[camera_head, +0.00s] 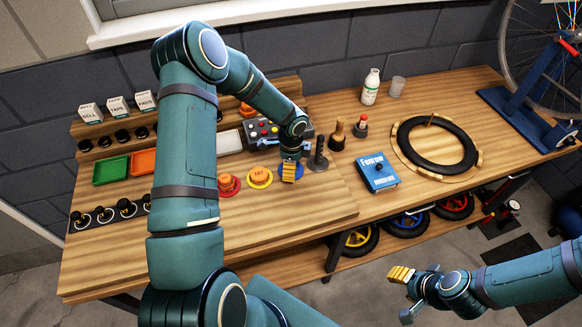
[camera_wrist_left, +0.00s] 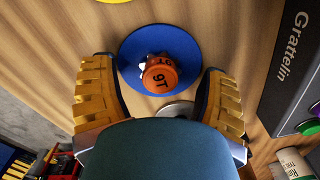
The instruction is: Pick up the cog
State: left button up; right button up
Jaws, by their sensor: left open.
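An orange cog marked 9T (camera_wrist_left: 162,76) sits on a round blue disc (camera_wrist_left: 160,50) in the left wrist view. Its small teeth show at the edge nearest the disc's middle. My left gripper (camera_wrist_left: 160,104) is open, with its yellow-padded fingers on either side of the cog and nothing between them touching it. In the head view my left gripper (camera_head: 290,172) hangs over the blue disc and mostly hides the disc and cog. My right gripper (camera_head: 404,294) is away from the bench at the lower right, its fingers apart and empty.
An orange cog on a yellow disc (camera_head: 260,178) and another on a red disc (camera_head: 228,184) stand left of the gripper. A dark upright tool (camera_head: 318,158) is close on its right. A button box (camera_head: 268,130) is behind. A blue box (camera_head: 377,173) and tyre (camera_head: 437,143) lie further right.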

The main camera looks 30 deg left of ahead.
pick_arm(q)
jog(key=c, duration=1.1)
